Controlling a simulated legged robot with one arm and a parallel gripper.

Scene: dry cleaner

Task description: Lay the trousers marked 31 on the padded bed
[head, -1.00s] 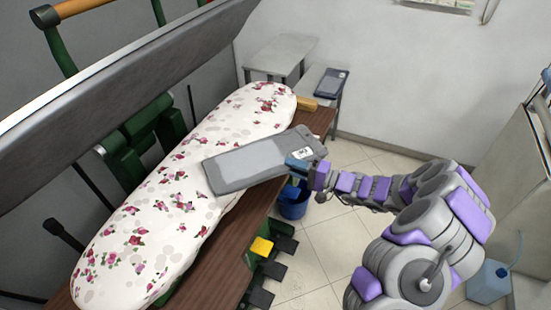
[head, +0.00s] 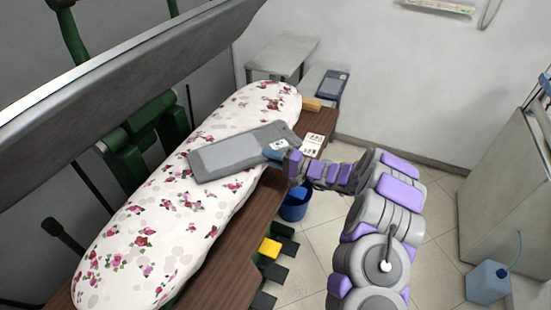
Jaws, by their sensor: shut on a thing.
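The grey folded trousers (head: 232,156) lie across the middle of the padded bed (head: 150,230), which has a white cover with pink flowers. A small white tag with dark marks (head: 279,145) shows near their right end; I cannot read its number. My gripper (head: 276,155) is shut on the trousers' right end, at the bed's right edge. The trousers' left part is over the bed; I cannot tell whether it rests fully on the padding. The gripper's fingertips are partly hidden by the cloth.
The press's long grey upper plate (head: 110,90) hangs above the bed's left side. A white card (head: 313,144) and a tan block (head: 312,104) lie on the brown wooden board (head: 215,285). Dark folded trousers (head: 332,83) lie on a back stand. A blue bucket (head: 295,207) stands below.

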